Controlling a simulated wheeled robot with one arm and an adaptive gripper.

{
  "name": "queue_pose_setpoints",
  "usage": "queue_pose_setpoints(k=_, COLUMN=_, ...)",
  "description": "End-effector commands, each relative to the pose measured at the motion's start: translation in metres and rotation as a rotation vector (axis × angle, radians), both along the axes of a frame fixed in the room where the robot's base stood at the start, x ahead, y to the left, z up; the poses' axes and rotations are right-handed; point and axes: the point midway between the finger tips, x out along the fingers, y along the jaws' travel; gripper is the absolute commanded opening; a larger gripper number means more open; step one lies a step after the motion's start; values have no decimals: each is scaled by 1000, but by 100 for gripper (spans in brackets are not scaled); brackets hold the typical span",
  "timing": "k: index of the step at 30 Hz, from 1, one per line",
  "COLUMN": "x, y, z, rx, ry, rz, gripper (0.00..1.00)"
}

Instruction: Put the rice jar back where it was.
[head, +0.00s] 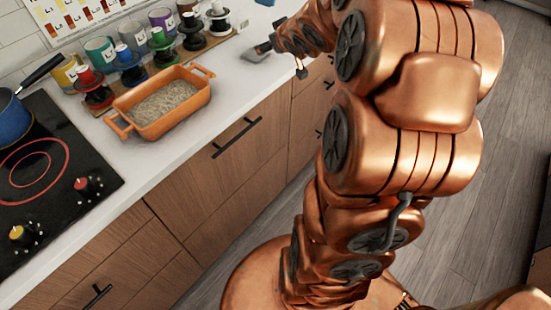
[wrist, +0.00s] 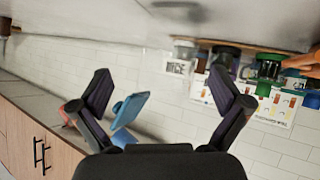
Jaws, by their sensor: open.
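In the wrist view, jars (wrist: 185,50) show upside down at the top. My gripper (wrist: 160,72) is open, with its two dark fingers spread and nothing between the tips. In the head view, the end of my arm is over the counter, right of the jars; the fingers are hard to make out there.
An orange dish (head: 200,100) with pale grains sits on the white counter (head: 150,158). A blue pot (head: 12,124) is on the black cooktop (head: 95,145). Open floor lies right.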

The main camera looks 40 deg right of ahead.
Motion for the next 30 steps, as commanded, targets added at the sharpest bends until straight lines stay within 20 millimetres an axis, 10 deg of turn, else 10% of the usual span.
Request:
queue_pose_setpoints(k=11, x=-119, y=97, z=-32, rx=61, ry=443, rz=-138, gripper=100)
queue_pose_setpoints(k=24, x=-317, y=244, z=-55, rx=248, ry=998, rz=-46, gripper=100)
queue_pose_setpoints(k=30, x=-359, y=272, z=-54, rx=289, ry=1110, rz=4, gripper=100)
